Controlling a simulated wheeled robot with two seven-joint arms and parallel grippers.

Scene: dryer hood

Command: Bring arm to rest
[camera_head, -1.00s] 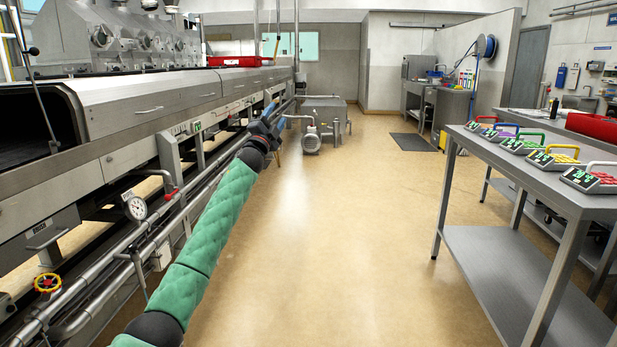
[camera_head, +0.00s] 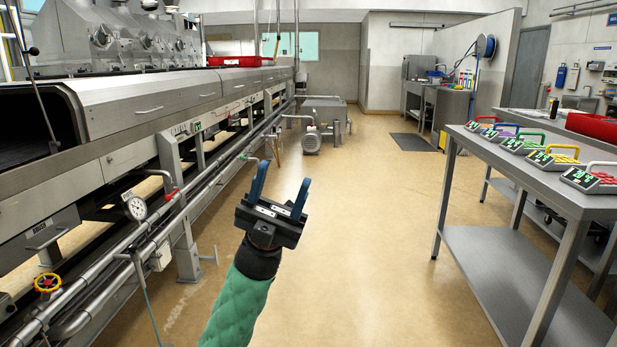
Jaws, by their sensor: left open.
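My left arm, in a green quilted sleeve, comes up from the bottom of the head view. Its left gripper (camera_head: 282,180) has two blue fingers spread apart with nothing between them. The gripper is open and stands over the bare floor, apart from the machine on the left. My right gripper is not in the view.
A steel table (camera_head: 545,180) with several coloured-handled devices stands at right. The floor (camera_head: 365,230) between is clear.

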